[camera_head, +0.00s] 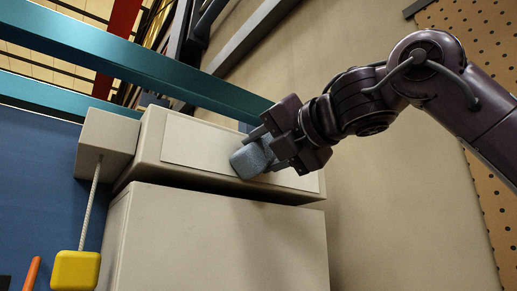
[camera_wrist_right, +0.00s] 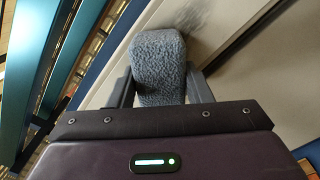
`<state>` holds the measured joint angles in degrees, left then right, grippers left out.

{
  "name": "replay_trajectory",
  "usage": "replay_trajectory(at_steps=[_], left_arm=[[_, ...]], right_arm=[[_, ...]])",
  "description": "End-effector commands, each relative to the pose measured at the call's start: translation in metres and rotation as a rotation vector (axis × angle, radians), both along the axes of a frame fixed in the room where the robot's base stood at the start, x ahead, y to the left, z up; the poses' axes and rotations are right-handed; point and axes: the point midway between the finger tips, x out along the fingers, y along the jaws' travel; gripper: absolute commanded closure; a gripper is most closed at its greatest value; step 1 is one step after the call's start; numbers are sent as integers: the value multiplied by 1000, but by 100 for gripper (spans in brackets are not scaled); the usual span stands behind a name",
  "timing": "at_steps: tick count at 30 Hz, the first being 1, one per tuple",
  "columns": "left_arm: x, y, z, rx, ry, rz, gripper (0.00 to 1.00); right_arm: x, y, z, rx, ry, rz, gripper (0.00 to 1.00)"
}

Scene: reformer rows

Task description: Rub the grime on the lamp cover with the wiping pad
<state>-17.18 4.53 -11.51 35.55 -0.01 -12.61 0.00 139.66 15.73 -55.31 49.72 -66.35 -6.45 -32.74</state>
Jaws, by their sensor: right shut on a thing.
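My right gripper (camera_head: 275,145) is shut on the wiping pad (camera_head: 250,160), a rounded blue-grey fuzzy block. In the right wrist view the pad (camera_wrist_right: 159,66) sits between the two fingers. The lamp cover (camera_head: 195,143) looks like the pale flat panel on the cream box. The pad is in front of the panel's right part; I cannot tell if it touches. In the right wrist view a grey smudge of grime (camera_wrist_right: 193,18) shows on the pale cover just beyond the pad. The gripper hides part of the panel in the head view. My left gripper is not in view.
A larger cream cabinet (camera_head: 215,240) stands below the box. Teal beams (camera_head: 150,65) cross above and to the left. A yellow block (camera_head: 76,270) hangs on a cord at lower left. A perforated board (camera_head: 480,45) is on the right.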

Motion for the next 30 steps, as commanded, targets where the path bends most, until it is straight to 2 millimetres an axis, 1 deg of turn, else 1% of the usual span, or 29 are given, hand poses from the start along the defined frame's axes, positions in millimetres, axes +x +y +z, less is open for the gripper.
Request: replay_trajectory(at_steps=[9, 16, 25, 30], left_arm=[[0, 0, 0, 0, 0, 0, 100], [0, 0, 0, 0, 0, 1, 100], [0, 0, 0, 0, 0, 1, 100], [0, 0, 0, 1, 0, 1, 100]], right_arm=[[18, -21, 0, 3, 1, -1, 73], [23, -26, 0, 2, 1, -2, 73], [39, -45, 0, 2, 2, -2, 73], [44, -50, 0, 0, 1, -2, 73]])
